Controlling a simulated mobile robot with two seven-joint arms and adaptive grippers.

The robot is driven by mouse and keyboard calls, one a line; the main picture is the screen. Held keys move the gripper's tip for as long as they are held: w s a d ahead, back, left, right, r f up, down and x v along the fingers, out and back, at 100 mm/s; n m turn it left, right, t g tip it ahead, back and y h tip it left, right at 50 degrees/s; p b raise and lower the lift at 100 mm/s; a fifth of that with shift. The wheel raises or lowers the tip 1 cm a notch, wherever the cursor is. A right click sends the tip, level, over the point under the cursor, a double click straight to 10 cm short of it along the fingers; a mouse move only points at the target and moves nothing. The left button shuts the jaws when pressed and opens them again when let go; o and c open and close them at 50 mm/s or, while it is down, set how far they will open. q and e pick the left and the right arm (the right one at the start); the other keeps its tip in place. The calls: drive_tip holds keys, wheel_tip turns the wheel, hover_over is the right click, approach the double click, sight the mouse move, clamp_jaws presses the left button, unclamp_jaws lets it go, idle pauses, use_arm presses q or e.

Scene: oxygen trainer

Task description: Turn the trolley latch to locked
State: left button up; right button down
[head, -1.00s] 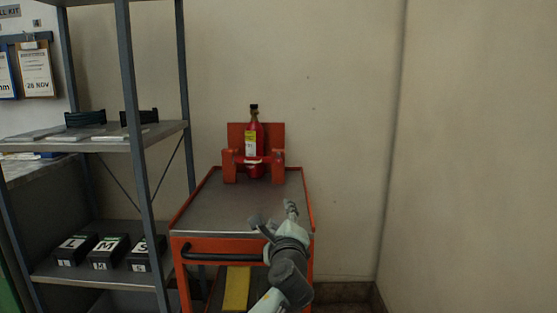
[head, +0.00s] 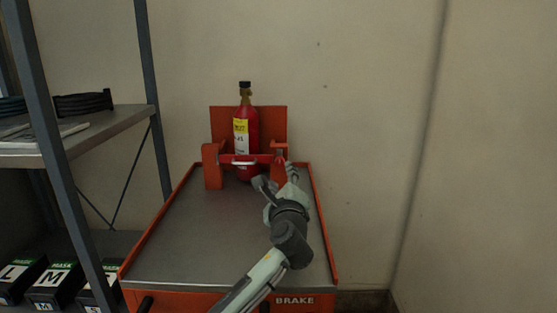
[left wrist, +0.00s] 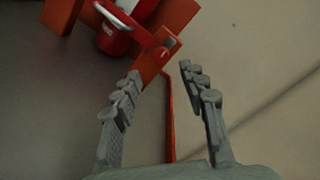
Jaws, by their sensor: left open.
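The orange trolley (head: 138,252) stands against the wall with a grey top. A red cylinder (head: 249,128) with a yellow label stands upright in its orange cradle at the back. A red bar with a pale handle (head: 243,162) crosses the cylinder's front. A small red latch knob (head: 280,158) is on the right cradle post; it also shows in the left wrist view (left wrist: 164,53). My left gripper (head: 275,177) is open and empty, just in front of this post. In the left wrist view its fingertips (left wrist: 160,72) are spread, with the knob just beyond them. My right gripper is out of view.
A grey shelf rack (head: 60,180) stands left of the trolley, with mask boxes (head: 52,284) on its lower shelf. The trolley top is clear except for the cradle. A bare wall (head: 370,130) is behind and to the right.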

sight(279, 163)
use_arm(q)
drive_tip(key=w, duration=0.3)
drive_tip(key=shift+w+a+r, duration=0.1)
drive_tip(key=shift+r, duration=0.1)
drive_tip(key=w, duration=0.3)
drive_tip(key=shift+w+a, duration=0.1)
drive_tip(key=shift+w, duration=0.05)
drive_tip(key=shift+w+f, duration=0.1)
drive_tip(key=shift+w, duration=0.2)
drive_tip(key=c, duration=0.7)
clamp_jaws()
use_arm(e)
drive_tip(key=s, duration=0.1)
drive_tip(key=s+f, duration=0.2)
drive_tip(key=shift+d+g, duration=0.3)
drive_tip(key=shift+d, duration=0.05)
